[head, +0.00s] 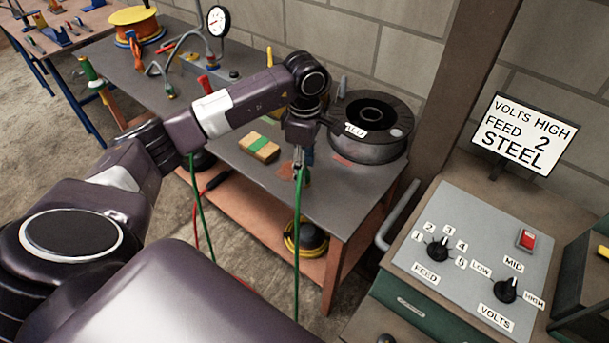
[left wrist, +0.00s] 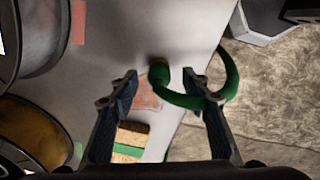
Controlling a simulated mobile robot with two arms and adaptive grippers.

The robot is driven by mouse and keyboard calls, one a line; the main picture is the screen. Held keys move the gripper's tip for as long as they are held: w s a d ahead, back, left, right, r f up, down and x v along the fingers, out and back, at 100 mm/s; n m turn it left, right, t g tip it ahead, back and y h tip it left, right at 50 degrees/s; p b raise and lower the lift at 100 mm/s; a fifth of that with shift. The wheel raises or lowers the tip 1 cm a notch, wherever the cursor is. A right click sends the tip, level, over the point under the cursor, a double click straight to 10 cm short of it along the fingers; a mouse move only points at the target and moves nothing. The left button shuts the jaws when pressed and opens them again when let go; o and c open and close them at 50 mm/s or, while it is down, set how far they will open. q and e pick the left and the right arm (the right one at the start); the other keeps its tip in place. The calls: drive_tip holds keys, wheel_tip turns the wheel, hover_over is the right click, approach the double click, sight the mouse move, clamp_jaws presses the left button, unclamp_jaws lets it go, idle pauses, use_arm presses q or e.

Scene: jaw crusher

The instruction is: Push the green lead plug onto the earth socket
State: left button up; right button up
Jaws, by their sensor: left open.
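The green lead plug (left wrist: 158,73) shows between the fingertips in the left wrist view, over the grey bench top near its edge. Its green cable (left wrist: 228,82) loops right and passes close by the right-hand finger. In the head view the green lead (head: 298,250) hangs from below my left gripper (head: 300,155) past the bench edge. My left gripper is open, also in the left wrist view (left wrist: 159,82), with its fingers on either side of the plug. I cannot tell whether they touch it. I cannot make out the earth socket. My right gripper is not in view.
A dark wire spool (head: 368,152) and a tan block with a green band (head: 259,146) are on the grey bench (head: 345,205). A control panel (head: 475,262) with two knobs stands right, below a sign (head: 524,133) reading "VOLTS HIGH FEED 2 STEEL". Another green lead hangs left.

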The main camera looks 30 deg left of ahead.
use_arm(q)
wheel_tip(320, 180, down, 3)
drive_tip(key=shift+w+a+f, duration=0.1)
drive_tip(key=shift+f, duration=0.1)
drive_tip(key=c, duration=1)
drive_tip(key=shift+r, duration=0.15)
drive_tip(key=shift+c, duration=0.2)
wheel_tip(320, 180, up, 20)
